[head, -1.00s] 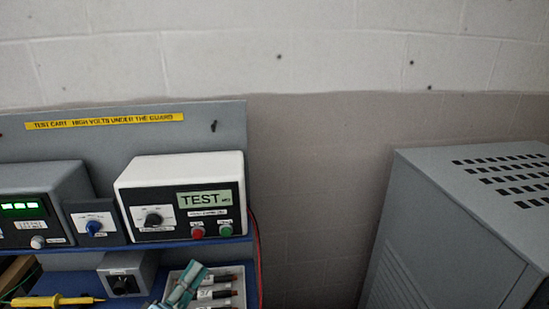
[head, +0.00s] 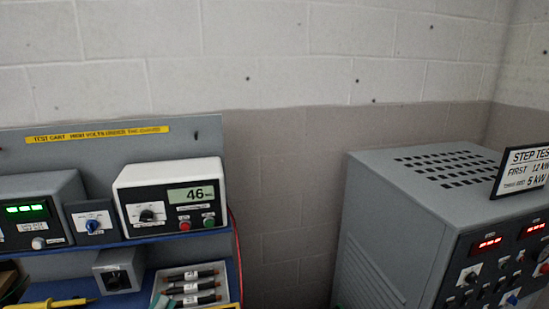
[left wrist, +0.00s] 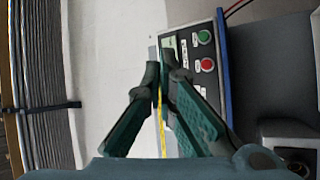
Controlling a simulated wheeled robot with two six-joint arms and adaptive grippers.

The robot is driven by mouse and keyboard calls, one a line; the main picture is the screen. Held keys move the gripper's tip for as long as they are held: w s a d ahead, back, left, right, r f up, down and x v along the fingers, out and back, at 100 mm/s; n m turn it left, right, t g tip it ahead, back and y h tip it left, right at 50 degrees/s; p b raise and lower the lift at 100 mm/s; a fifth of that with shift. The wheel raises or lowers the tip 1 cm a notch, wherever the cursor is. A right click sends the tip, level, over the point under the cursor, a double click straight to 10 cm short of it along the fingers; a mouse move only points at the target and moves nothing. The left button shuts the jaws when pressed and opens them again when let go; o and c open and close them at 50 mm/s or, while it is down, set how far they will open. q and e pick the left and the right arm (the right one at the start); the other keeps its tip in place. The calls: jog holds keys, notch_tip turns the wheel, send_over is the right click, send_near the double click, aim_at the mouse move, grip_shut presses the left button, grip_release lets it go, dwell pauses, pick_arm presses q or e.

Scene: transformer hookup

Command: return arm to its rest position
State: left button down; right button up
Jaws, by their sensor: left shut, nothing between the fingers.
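My left gripper (left wrist: 160,75) shows in the left wrist view with its two green fingers drawn together at the tips and nothing held. Beyond the fingers is the white test meter with its black panel, a green button (left wrist: 204,37) and a red button (left wrist: 207,65). I cannot make out the left gripper clearly in the head view. My right gripper is in neither view.
A tray (head: 157,288) of black pens or probes lies on the lower shelf beside a grey knob box (head: 118,270) and a yellow probe (head: 52,303). A grey load cabinet (head: 400,215) with a sign (head: 525,170) stands at right.

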pick_arm(q)
jog(key=s+a+f+m+g+y, duration=0.1)
jog(key=s+a+f+g+y, duration=0.1)
jog(key=f+g+y, duration=0.3)
jog(key=s+a+f+m+g+y, duration=0.1)
jog(key=s+a+f+g+y, duration=0.2)
jog(key=f, duration=0.4)
jog(key=s+d+f+m+g, duration=0.2)
jog(key=s+f+m+g, duration=0.25)
jog(key=s, duration=0.55)
jog(key=s+d+f+m+g, duration=0.25)
jog(key=s+m+g, duration=0.2)
jog(key=s, duration=0.55)
notch_tip(320, 180, down, 21)
jog(key=s+a+g+b, duration=0.1)
jog(key=a+g+b, duration=0.1)
jog(key=b, duration=0.1)
jog(key=s+f+n+b, duration=0.1)
jog(key=s+f+b, duration=0.1)
jog(key=s+f, duration=1.3)
notch_tip(320, 180, down, 2)
jog(key=shift+a+g+y, duration=0.4)
